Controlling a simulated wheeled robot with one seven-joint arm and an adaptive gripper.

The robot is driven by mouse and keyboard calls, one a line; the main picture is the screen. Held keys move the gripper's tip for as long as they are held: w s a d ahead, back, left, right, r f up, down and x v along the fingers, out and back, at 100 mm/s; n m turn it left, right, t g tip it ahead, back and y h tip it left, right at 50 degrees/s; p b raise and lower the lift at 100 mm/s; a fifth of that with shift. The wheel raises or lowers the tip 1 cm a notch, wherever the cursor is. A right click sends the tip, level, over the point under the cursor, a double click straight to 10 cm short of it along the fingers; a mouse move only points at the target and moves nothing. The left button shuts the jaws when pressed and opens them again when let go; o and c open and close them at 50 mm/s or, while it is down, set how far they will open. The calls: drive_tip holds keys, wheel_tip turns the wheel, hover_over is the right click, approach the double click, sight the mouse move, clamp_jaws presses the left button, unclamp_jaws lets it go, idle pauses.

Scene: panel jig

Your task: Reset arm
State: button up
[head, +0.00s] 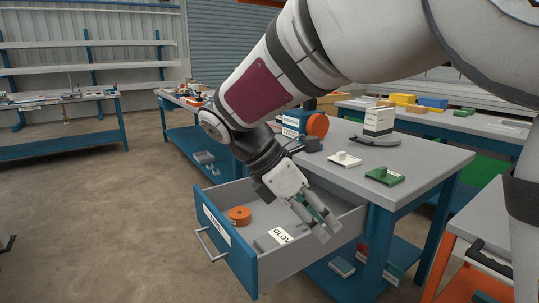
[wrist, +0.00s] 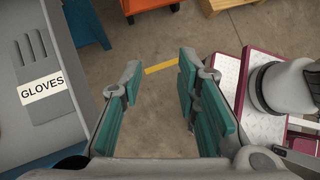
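My gripper (head: 325,226) is at the right part of an open drawer (head: 252,277) in the head view, with its fingers angled down to the right. In the wrist view my gripper (wrist: 160,78) has its two teal-padded fingers apart, with only floor between them. The drawer has a blue front and grey walls. Inside lie an orange round object (head: 240,215) and a GLOVES label (head: 279,236). The label also shows at the left of the wrist view (wrist: 41,88). My arm hides part of the drawer and bench.
An orange-framed cart (head: 455,250) stands at the right. Floor at the left is clear.

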drive_tip(key=s+d+r+m+g+y, duration=0.1)
drive_tip(key=s+d+m+y, duration=0.1)
drive_tip(key=s+d+m, duration=0.4)
drive_tip(key=s+d+r+m+y, duration=0.15)
drive_tip(key=s+d+m, duration=0.25)
drive_tip(key=s, duration=0.5)
drive_tip(key=s+f+m+t+y, duration=0.1)
drive_tip(key=s+f+m+y, duration=0.4)
drive_tip(key=s+m, duration=0.75)
wheel_tip(320, 180, up, 28)
drive_tip(key=n+t+p, duration=0.1)
drive_tip(key=t+p, duration=0.3)
drive_tip(key=p, duration=2.3)
drive_tip(key=shift+s+d+h, duration=0.4)
drive_tip(key=shift+s+h, duration=0.05)
